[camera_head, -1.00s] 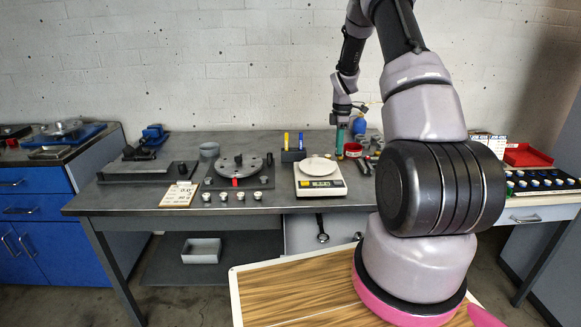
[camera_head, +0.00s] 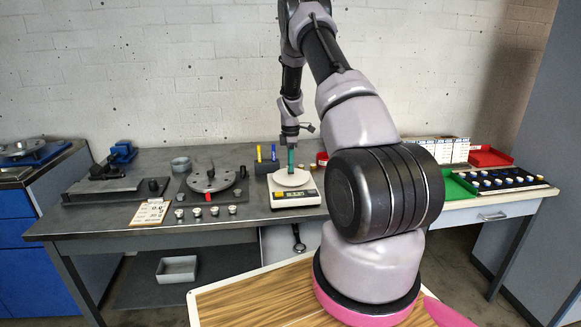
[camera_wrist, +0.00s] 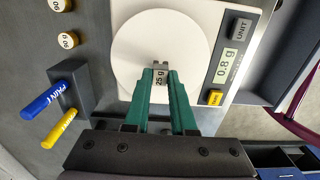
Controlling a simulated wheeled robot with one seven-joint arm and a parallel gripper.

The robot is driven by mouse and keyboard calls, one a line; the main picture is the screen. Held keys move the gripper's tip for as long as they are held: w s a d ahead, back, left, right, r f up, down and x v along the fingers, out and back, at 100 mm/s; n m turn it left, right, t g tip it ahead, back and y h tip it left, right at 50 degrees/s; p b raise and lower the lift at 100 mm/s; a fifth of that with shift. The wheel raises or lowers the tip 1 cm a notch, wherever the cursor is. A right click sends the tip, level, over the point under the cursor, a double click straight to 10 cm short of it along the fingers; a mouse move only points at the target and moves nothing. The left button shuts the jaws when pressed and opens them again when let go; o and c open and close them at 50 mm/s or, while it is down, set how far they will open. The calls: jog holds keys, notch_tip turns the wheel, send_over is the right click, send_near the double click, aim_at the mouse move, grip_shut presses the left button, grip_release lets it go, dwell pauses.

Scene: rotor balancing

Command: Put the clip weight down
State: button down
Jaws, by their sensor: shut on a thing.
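The clip weight (camera_wrist: 160,76) is a small dark grey piece marked 25 g. In the wrist view it sits between the teal fingertips of my gripper (camera_wrist: 160,80), which is shut on it. My gripper (camera_head: 291,168) points down over the round white pan (camera_head: 291,178) of the scale (camera_head: 294,200). The pan (camera_wrist: 138,42) also fills the wrist view behind the clip. The scale display (camera_wrist: 227,64) seems to read 0.8 g. I cannot tell whether the clip touches the pan. In the head view the clip is too small to make out.
A pen holder (camera_wrist: 68,90) with a blue and a yellow marker stands beside the scale. The rotor stand (camera_head: 212,182) is left of the scale, with several small round weights (camera_head: 205,212) in front. A clipboard (camera_head: 150,212) lies farther left. A red tray (camera_head: 490,157) is at right.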

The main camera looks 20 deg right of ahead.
jog(key=shift+f, duration=0.45)
jog(key=shift+f, duration=0.15)
jog(key=c, duration=0.8)
grip_release()
jog(key=shift+o, duration=0.2)
